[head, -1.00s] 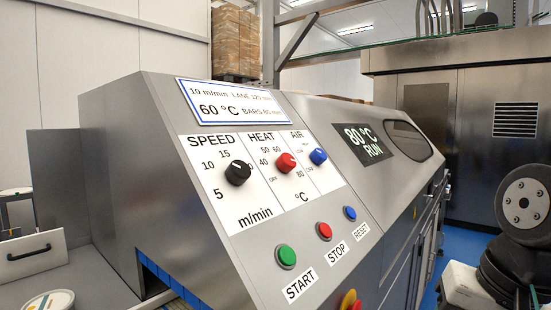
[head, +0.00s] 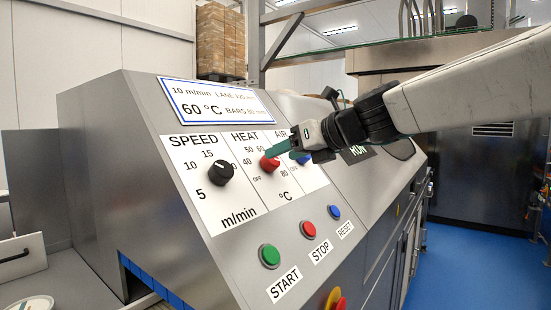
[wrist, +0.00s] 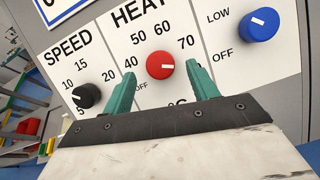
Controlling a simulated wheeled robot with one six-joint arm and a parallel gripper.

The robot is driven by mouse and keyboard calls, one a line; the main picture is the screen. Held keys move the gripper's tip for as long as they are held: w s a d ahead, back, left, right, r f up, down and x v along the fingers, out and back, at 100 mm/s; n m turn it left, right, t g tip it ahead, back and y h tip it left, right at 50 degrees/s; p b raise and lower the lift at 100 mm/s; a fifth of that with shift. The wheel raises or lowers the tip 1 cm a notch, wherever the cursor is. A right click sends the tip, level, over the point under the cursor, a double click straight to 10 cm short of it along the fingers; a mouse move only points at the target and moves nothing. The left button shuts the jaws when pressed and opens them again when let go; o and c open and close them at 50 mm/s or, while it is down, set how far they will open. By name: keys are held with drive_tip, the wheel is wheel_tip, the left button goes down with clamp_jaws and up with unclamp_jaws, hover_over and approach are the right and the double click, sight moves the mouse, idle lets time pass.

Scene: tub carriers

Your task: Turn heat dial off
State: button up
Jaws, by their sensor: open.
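The red heat dial (head: 269,164) sits under the HEAT label on the sloped console panel, between the black speed dial and the blue air dial. In the wrist view the red dial (wrist: 160,66) has its white mark pointing right, roughly toward the 70 side. My gripper (head: 284,152) is at the panel in front of the heat dial. In the wrist view its two teal fingers (wrist: 161,84) are open, one on each side of the dial, with visible gaps. I cannot tell how far the tips are from the panel. The lower scale is partly hidden by the fingers.
The black speed dial (head: 221,173) is left of the heat dial. The blue air dial (wrist: 259,24) is close to its right. Green START (head: 269,255), red STOP (head: 308,230) and blue RESET (head: 334,212) buttons lie below on the slope.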

sight(276, 161)
drive_tip(key=x, duration=0.4)
drive_tip(key=c, duration=1)
